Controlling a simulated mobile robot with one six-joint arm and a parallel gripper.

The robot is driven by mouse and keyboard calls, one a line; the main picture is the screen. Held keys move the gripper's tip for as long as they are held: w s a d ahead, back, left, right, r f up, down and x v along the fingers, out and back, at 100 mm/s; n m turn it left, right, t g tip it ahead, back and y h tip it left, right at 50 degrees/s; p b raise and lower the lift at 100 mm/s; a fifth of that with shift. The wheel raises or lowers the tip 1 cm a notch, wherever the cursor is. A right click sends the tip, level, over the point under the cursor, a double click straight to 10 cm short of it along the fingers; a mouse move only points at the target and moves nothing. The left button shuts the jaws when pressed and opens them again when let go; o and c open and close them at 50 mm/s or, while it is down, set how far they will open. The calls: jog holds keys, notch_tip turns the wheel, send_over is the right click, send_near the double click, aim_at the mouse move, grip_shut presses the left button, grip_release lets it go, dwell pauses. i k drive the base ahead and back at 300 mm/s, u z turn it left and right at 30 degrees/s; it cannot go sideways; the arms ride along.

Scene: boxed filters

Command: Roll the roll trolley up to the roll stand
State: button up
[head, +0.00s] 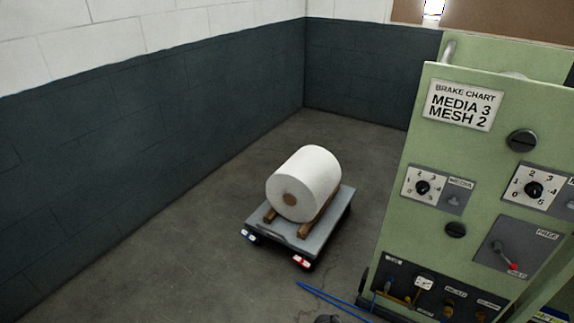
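The roll trolley (322,238) is a low grey platform on small wheels, standing on the floor in the middle of the view. A large white roll (305,183) with a brown core lies on two wooden cradle bars on top of it. A blue-marked part and a red-marked part show at its front corners. To the right stands a tall green machine (416,150) with dials and a "BRAKE CHART MEDIA 3 MESH 2" plate; I cannot tell whether it is the roll stand. My gripper cannot be made out in this view.
Blue lines (331,300) lie on the floor beside the machine's base. A dark-and-white block wall (150,130) runs along the left and back. The floor (170,255) left of the trolley is clear.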

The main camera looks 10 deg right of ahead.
aim_at(306, 200)
jog(key=z, duration=0.05)
jog(key=i, duration=0.4)
jog(key=u, duration=0.2)
jog(key=k, duration=0.9)
jog(key=u, duration=0.6)
jog(key=k, duration=0.5)
jog(key=u, duration=0.1)
jog(key=i, duration=1.85)
jog(key=u, duration=0.35)
